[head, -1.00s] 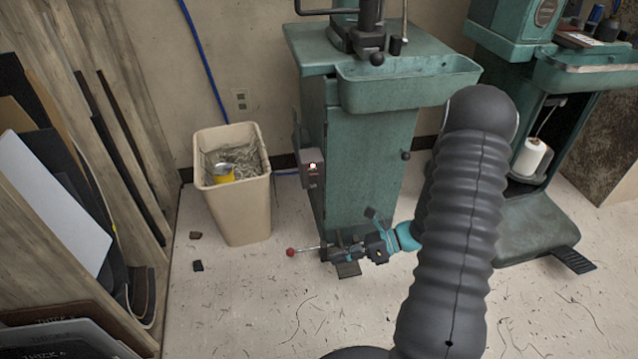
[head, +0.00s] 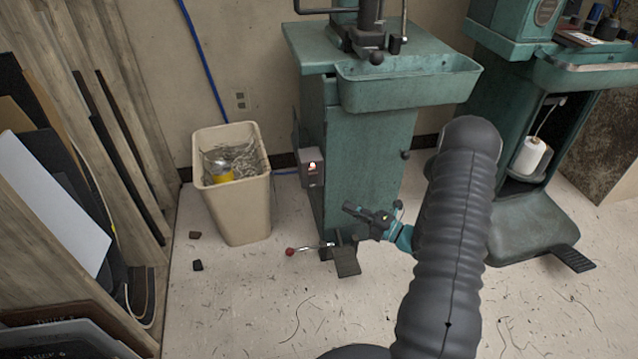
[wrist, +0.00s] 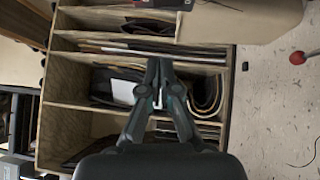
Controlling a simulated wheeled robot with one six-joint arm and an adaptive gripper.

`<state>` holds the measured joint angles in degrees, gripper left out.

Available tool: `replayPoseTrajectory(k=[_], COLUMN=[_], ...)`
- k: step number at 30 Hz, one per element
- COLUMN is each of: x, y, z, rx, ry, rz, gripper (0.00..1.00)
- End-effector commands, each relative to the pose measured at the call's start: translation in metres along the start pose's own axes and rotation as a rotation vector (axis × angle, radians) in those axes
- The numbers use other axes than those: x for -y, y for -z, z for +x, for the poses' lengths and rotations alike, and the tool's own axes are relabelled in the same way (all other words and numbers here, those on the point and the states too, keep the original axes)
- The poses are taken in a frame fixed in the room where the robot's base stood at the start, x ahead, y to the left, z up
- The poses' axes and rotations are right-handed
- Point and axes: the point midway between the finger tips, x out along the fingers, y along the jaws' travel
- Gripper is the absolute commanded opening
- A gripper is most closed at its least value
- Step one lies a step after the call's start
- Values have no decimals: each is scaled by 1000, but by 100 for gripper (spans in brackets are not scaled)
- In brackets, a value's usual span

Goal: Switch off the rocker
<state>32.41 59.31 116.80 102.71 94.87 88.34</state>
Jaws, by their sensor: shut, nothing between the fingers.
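The rocker (head: 312,166) is a small red-lit switch on a grey box (head: 311,178) on the left side of the green machine cabinet (head: 372,170). My gripper (head: 349,208) is in front of the cabinet's lower part, below and to the right of the rocker and apart from it. In the wrist view my gripper (wrist: 158,62) has its fingertips together with nothing between them. The rocker does not show in the wrist view.
A beige bin (head: 238,210) stands left of the cabinet. A red-knobbed lever (head: 290,251) and a pedal (head: 346,262) are low at the cabinet's foot. A wooden rack (wrist: 75,120) with sheets is at the left. A second green machine (head: 520,215) stands right.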

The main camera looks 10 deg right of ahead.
Motion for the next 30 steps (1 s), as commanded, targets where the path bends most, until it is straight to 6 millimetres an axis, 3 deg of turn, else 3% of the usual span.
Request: replayPoseTrajectory(k=[11, 27, 30], x=[0, -1, 0], y=[1, 1, -12], z=[10, 103, 112], rx=[-3, -4, -1], ry=[1, 0, 0], rz=[-3, -4, -6], gripper=[0, 0, 0])
